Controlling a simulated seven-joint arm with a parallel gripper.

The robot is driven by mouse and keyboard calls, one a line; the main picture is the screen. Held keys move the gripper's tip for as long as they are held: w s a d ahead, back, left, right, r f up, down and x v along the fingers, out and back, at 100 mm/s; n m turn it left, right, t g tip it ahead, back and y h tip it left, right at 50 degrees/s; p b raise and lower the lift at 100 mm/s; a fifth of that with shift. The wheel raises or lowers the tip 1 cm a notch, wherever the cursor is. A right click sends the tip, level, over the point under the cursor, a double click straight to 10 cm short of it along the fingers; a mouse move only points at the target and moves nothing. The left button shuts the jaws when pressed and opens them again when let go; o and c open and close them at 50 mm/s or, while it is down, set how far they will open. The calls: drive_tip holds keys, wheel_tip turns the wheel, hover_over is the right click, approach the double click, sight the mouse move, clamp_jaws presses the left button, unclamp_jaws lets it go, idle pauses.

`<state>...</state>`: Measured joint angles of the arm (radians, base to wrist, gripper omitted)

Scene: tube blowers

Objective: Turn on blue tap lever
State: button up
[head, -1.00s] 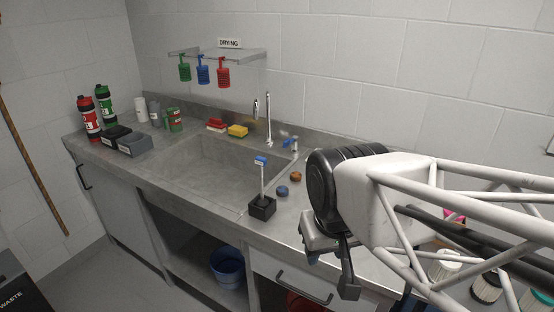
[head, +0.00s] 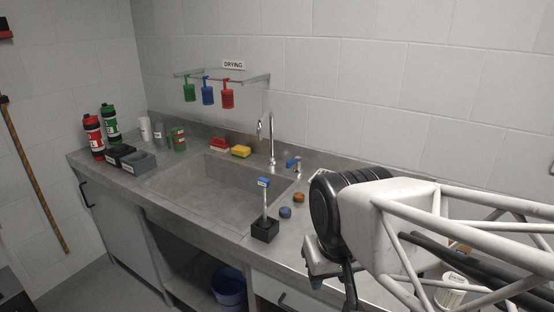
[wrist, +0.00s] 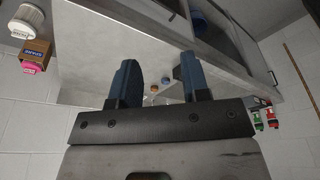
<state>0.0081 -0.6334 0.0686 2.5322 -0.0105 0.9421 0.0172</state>
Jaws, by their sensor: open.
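The blue tap lever (head: 293,162) stands on the counter just right of the tall chrome tap (head: 272,140), behind the sink's back right corner. My gripper (head: 318,277) is low at the counter's front side in the head view, partly hidden by my own wrist, well in front of the lever and apart from it. In the wrist view my gripper (wrist: 158,78) shows two blue fingers spread apart with nothing held between them. I cannot make out the lever in the wrist view.
The sink (head: 215,183) lies left of the tap. A black block with a blue-topped stick (head: 264,229) and blue and orange discs (head: 292,205) sit between sink and arm. A yellow sponge (head: 241,151) lies behind the sink. A box (wrist: 36,52) shows in the wrist view.

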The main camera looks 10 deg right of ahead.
drive_tip(key=shift+c, duration=0.4)
drive_tip(key=shift+r, duration=0.1)
drive_tip(key=w+d+r+m, duration=0.1)
drive_tip(key=w+d+r, duration=0.15)
drive_tip(key=w, duration=0.95)
drive_tip(key=w+d+r+m+g, duration=0.1)
drive_tip(key=w+r+m, duration=0.15)
drive_tip(key=w, duration=0.95)
drive_tip(key=w+d+r+m, duration=0.1)
drive_tip(key=w+r, duration=0.2)
drive_tip(key=w, duration=0.9)
drive_tip(key=w+d+f+m, duration=0.1)
drive_tip(key=w+d+f, duration=0.2)
drive_tip(key=w, duration=0.8)
drive_tip(key=w+d+f+m+g, duration=0.1)
drive_tip(key=w+d+f, duration=0.2)
drive_tip(key=w+f, duration=0.4)
drive_tip(key=w+d+f+m, duration=0.2)
drive_tip(key=w+f, duration=0.3)
drive_tip(key=w, duration=1.1)
drive_tip(key=shift+w+d+g, duration=0.3)
drive_tip(key=shift+w+d, duration=0.05)
drive_tip(key=shift+d, duration=0.35)
drive_tip(key=shift+w+d+f, duration=0.2)
drive_tip(key=shift+w+f, duration=0.15)
drive_tip(key=shift+w, duration=0.05)
